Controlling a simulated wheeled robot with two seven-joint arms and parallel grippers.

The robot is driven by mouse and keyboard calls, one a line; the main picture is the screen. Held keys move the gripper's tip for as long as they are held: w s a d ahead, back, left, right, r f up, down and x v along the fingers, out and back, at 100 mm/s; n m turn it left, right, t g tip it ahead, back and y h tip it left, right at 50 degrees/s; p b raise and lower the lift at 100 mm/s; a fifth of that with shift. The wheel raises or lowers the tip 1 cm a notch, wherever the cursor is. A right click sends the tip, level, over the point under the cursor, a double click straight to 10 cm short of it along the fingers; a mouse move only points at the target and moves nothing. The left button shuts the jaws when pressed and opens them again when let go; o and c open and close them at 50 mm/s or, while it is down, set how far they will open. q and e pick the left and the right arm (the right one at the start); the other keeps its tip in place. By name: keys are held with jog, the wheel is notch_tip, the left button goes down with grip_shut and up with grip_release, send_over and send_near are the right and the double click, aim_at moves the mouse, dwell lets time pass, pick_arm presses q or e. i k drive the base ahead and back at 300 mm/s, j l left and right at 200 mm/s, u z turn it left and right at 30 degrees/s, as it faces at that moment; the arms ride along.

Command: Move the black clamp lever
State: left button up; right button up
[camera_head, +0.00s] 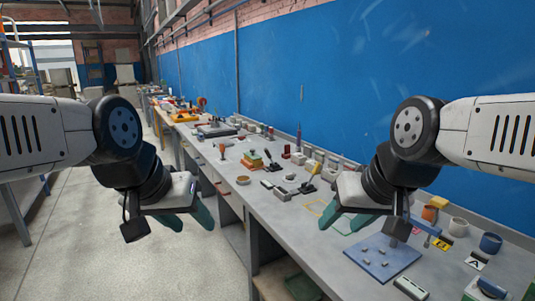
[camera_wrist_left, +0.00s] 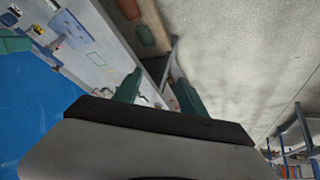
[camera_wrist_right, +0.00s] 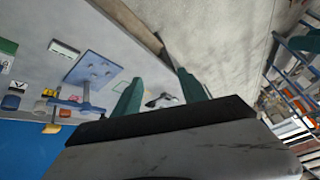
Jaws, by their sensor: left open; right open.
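A small black lever-like piece (camera_head: 307,187), which looks like the clamp lever, stands on the grey workbench (camera_head: 287,225) near the middle of the head view, left of my right gripper. It is small, and its exact shape is hard to tell. My right gripper (camera_head: 345,218) is open and empty above the bench. In the right wrist view, a small pale and dark item (camera_wrist_right: 161,100) shows beyond its fingers; I cannot tell whether it is the lever. My left gripper (camera_head: 186,218) is open and empty in front of the bench edge, over the floor, away from the lever.
A blue plate (camera_head: 382,257) with small studs lies on the bench at right. Cups (camera_head: 490,243) and lettered cards (camera_head: 477,261) are beyond it. A blue wall (camera_head: 320,75) backs the bench.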

aim_at(266, 152)
jog(key=k+l, duration=0.1)
jog(key=i+j+z, duration=0.15)
jog(key=z, duration=0.65)
jog(key=i+j+z, duration=0.15)
jog(key=j, duration=0.15)
jog(key=i+j+z, duration=0.2)
jog(key=j, duration=0.15)
jog(key=i+j+z, duration=0.15)
jog(key=j, duration=0.2)
jog(key=j+z, duration=0.15)
jog(key=j, duration=0.2)
jog(key=i+j, duration=0.15)
jog(key=j, duration=0.3)
jog(key=i+j, duration=0.1)
jog(key=j, duration=0.35)
jog(key=i+j+z, duration=0.1)
jog(key=j, duration=0.35)
jog(key=i+j, duration=0.15)
jog(key=j, duration=0.3)
jog(key=i+j, duration=0.1)
jog(key=j, duration=0.35)
jog(key=i+j, duration=0.15)
jog(key=j, duration=0.3)
jog(key=z, duration=0.05)
